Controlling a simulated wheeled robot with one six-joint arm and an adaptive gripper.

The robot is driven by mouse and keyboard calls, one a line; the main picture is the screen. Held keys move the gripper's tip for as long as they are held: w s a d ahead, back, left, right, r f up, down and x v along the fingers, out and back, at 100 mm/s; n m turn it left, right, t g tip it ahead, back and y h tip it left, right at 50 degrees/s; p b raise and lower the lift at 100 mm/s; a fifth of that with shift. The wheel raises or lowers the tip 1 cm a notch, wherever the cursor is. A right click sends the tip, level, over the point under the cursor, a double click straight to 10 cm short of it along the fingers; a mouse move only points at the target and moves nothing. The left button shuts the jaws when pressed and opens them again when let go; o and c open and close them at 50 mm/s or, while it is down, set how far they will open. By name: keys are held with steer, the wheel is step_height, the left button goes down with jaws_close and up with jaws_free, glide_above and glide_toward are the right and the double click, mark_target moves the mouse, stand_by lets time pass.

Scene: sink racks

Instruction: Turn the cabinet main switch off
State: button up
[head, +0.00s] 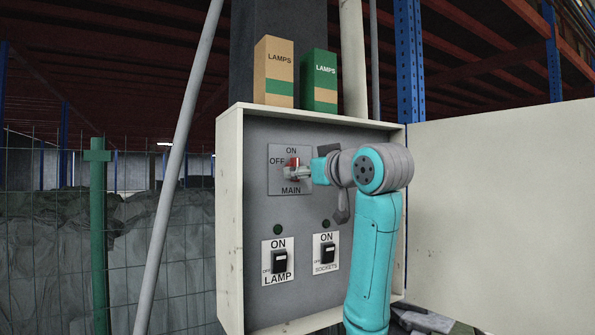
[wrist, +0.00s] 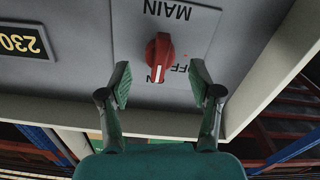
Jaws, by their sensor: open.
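The main switch is a red rotary knob (wrist: 160,55) on a grey plate (wrist: 125,20) marked MAIN, upside down in the wrist view. Its white pointer line points at ON; OFF is to one side. In the head view the red knob (head: 294,162) sits in the upper part of the open cabinet (head: 230,220), partly covered by my gripper (head: 292,173). In the wrist view my gripper (wrist: 161,80) is open, with one finger on each side of the knob. Gaps show between the fingers and the knob; contact is not visible.
Below are the LAMP switch (head: 279,262) and the SOCKETS switch (head: 327,252). The cabinet door (head: 500,210) stands open at right. Two LAMPS boxes, one tan (head: 273,72) and one green (head: 319,80), stand on top. A slanted pole (head: 180,165) is at left.

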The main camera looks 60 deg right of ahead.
steer(key=shift+x, duration=1.65)
steer(key=c, duration=1.1)
